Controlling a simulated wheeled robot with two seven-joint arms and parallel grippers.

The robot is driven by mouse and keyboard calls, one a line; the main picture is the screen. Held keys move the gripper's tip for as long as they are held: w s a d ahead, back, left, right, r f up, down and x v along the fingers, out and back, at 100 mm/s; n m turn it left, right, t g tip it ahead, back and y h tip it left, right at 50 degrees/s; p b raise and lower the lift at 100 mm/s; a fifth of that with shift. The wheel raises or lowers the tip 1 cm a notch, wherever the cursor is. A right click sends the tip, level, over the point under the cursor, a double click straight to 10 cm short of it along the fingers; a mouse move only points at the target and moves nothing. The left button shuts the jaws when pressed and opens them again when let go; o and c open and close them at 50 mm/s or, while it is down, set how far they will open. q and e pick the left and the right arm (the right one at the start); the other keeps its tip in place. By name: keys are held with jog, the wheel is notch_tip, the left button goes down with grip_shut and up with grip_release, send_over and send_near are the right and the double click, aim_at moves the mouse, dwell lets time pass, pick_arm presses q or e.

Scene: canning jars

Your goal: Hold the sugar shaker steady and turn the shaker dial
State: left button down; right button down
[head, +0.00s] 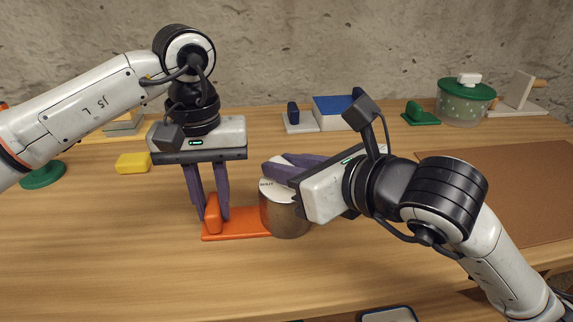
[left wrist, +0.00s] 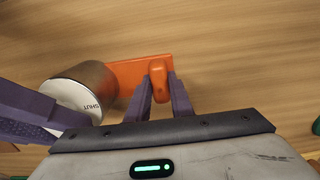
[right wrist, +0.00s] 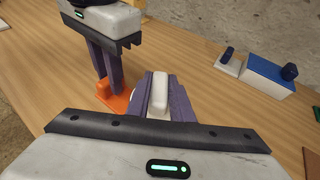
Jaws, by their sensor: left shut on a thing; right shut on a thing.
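The sugar shaker (head: 283,217) is a brushed-metal cylinder with a white top, standing upright at the right end of an orange base plate (head: 243,224). An upright orange grip (head: 213,214) rises from the plate's left end. My left gripper (head: 211,212) points down and is shut on this grip; the left wrist view also shows the grip (left wrist: 158,77) between its fingers. The word SHUT is on the white top (left wrist: 70,94). My right gripper (head: 273,170) comes in from the right, shut on the white dial handle (right wrist: 160,92) above the shaker. Its fingers hide part of the top.
A yellow block (head: 133,163) lies behind my left gripper. At the back stand a blue-and-white box (head: 335,113), a green block (head: 421,116) and a dotted green pot (head: 466,104). A brown mat (head: 500,190) covers the right. The table front left is clear.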

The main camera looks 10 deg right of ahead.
pick_arm(q)
jog(key=shift+d, duration=0.1)
pick_arm(e)
jog(key=shift+s+a+r+m+t+h, duration=0.15)
jog(key=shift+a+m+t+h, duration=0.2)
jog(key=shift+m+h, duration=0.4)
jog(key=shift+h, duration=0.25)
pick_arm(q)
jog(key=shift+d, duration=0.1)
pick_arm(e)
jog(key=shift+d+f+m+h, duration=0.25)
jog(key=shift+m+h, duration=0.05)
jog(key=shift+m, duration=0.15)
jog(key=c, duration=1.6)
grip_release()
jog(key=shift+o, duration=0.2)
jog(key=shift+d, duration=0.1)
jog(key=shift+r, duration=0.1)
jog(key=shift+w+r, duration=0.2)
notch_tip(320, 180, up, 10)
jog(key=shift+f, duration=0.25)
